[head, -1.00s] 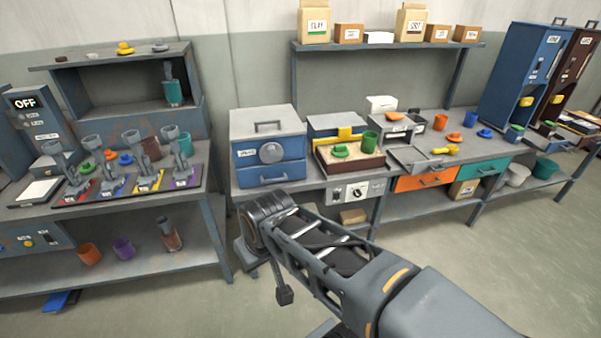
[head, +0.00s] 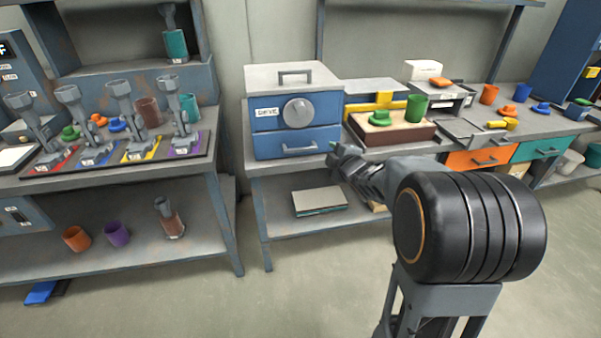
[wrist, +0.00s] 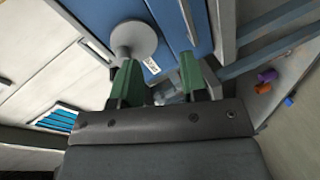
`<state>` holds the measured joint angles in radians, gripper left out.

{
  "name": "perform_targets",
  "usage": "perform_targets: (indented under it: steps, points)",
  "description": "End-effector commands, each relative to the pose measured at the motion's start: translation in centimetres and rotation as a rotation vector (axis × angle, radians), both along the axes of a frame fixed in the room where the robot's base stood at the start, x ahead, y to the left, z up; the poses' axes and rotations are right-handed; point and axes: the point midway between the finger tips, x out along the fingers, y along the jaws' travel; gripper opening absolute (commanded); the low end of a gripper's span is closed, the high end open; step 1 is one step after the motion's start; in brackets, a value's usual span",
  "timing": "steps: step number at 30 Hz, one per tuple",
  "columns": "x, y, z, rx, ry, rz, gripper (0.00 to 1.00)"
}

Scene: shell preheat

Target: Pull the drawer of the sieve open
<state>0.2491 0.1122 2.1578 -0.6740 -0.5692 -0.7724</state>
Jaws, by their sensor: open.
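The sieve (head: 262,79) is a grey-topped blue box on the bench, with a round grey knob (head: 298,112) and a "SIEVE" label on its upper front. Its drawer (head: 268,147) is the lower blue front, and it looks shut. A grey bar handle (head: 299,149) sits on the drawer. My gripper (head: 336,148) is just right of the handle, in front of the drawer's right end. In the wrist view its two green fingers (wrist: 158,80) are apart with nothing held between them. The sieve's knob (wrist: 133,40) and drawer handle (wrist: 188,20) show beyond the fingers, tilted.
A brown-sided tray (head: 392,132) with a green cup (head: 416,108) stands right of the sieve. Orange (head: 474,160) and teal drawers are further right. A stack of flat sheets (head: 319,201) lies on the shelf below.

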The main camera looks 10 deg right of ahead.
Motion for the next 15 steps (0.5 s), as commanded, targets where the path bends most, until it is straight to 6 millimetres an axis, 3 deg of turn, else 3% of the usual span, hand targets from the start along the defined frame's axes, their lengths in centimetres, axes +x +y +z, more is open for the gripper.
perform_targets:
  steps: [1,6,15]
  points:
    - [0.9,0.0,-3.2,-0.050,-0.050,0.061,0.40]
    - [2.1,0.8,-6.3,-0.171,-0.199,0.230,0.40]
    - [4.2,2.2,-7.5,-0.227,-0.287,0.323,0.40]
